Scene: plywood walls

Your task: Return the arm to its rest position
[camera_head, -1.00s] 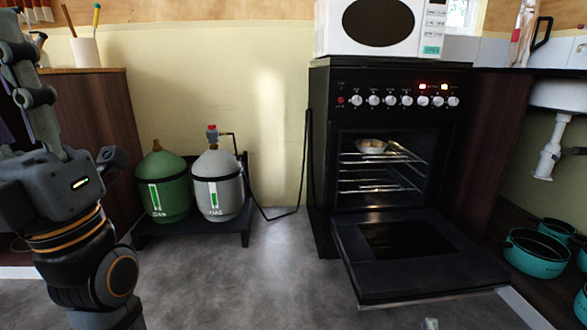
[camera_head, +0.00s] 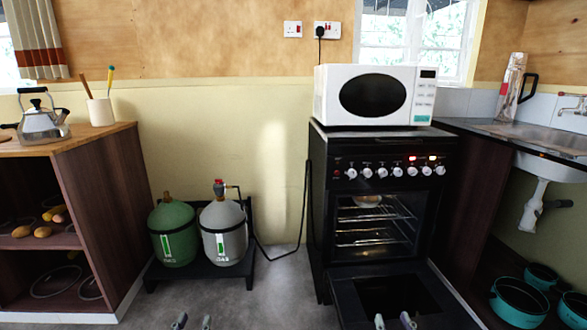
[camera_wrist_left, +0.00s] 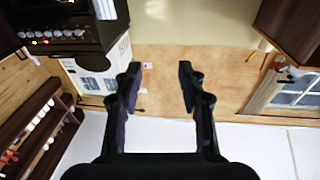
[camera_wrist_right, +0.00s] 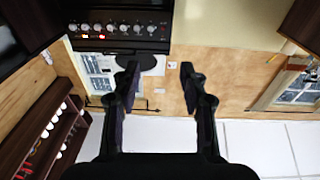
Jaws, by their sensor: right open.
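My left gripper (camera_head: 193,323) shows only its fingertips at the bottom edge of the head view. In the left wrist view its two fingers (camera_wrist_left: 160,90) are spread wide with nothing between them. My right gripper (camera_head: 395,322) shows its fingertips at the bottom edge, in front of the lowered oven door. In the right wrist view its fingers (camera_wrist_right: 160,90) are also spread and empty. The rest of both arms is out of the head view.
The black oven (camera_head: 373,176) has its door (camera_head: 345,296) lowered, with a bowl (camera_head: 366,200) on a rack inside. A white microwave (camera_head: 333,96) stands on top. Green (camera_head: 172,230) and grey (camera_head: 222,228) gas bottles stand left. Teal pots (camera_head: 519,300) sit at lower right.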

